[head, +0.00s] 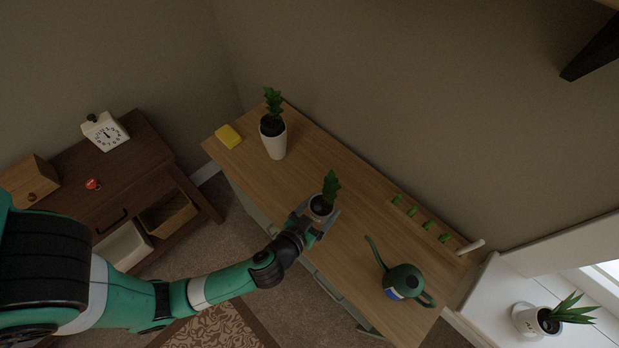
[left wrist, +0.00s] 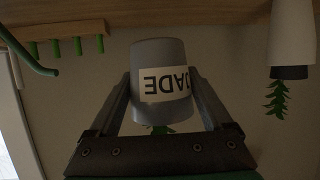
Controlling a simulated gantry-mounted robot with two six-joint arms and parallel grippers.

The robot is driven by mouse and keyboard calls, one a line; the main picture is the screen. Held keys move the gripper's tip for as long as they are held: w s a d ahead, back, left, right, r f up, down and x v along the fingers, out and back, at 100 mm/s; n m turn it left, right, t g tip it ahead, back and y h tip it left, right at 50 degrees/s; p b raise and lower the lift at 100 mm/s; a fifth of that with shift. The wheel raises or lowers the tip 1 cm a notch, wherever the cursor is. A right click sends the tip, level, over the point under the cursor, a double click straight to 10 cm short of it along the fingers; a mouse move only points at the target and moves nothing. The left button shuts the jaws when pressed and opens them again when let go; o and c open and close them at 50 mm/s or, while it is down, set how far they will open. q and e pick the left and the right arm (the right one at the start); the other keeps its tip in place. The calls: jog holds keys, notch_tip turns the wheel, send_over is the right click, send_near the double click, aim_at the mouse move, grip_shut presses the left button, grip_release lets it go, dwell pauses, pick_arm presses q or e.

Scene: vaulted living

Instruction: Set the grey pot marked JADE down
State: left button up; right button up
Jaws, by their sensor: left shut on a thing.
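The grey pot marked JADE (left wrist: 155,58) shows upside down in the left wrist view, its label facing the camera. In the head view the pot (head: 321,206) holds dark soil and a green plant. My left gripper (head: 318,217) is shut on the pot, with one finger on each side of it; the gripper also shows in the left wrist view (left wrist: 160,95). The pot is over the front part of the wooden table (head: 350,210). I cannot tell whether its base touches the top. My right gripper is not in view.
A green watering can (head: 402,282) stands at the right. A rack with green pegs (head: 428,225) lies along the back. Another plant (head: 550,319) is on the white sill.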

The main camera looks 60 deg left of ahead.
aim_at(323, 196)
pick_arm(q)
jog(key=a+r, duration=0.1)
jog(key=w+n+y+p, duration=0.1)
jog(key=a+r+n+g+y+p, duration=0.1)
jog(key=shift+w+a+r, duration=0.25)
jog(key=shift+a+r, duration=0.1)
jog(key=shift+w+n+g+y, duration=0.25)
jog(key=shift+n+g+y, duration=0.05)
jog(key=shift+y, duration=0.1)
jog(key=shift+f, duration=0.1)
jog(key=a+f+b, duration=0.3)
jog(key=a, duration=0.1)
jog(key=a+f+b, duration=0.3)
jog(key=a, duration=0.2)
jog(key=a+f+b, duration=0.3)
jog(key=a, duration=0.1)
jog(key=shift+s+a+f+b, duration=0.1)
jog(key=shift+s+a+b, duration=0.15)
jog(key=shift+b, duration=0.15)
jog(key=shift+a+f, duration=0.15)
jog(key=shift+f, duration=0.1)
jog(key=f+b, duration=0.2)
jog(key=f, duration=0.1)
jog(key=shift+a+f, duration=0.2)
jog(key=shift+f, duration=0.1)
jog(key=shift+r, duration=0.1)
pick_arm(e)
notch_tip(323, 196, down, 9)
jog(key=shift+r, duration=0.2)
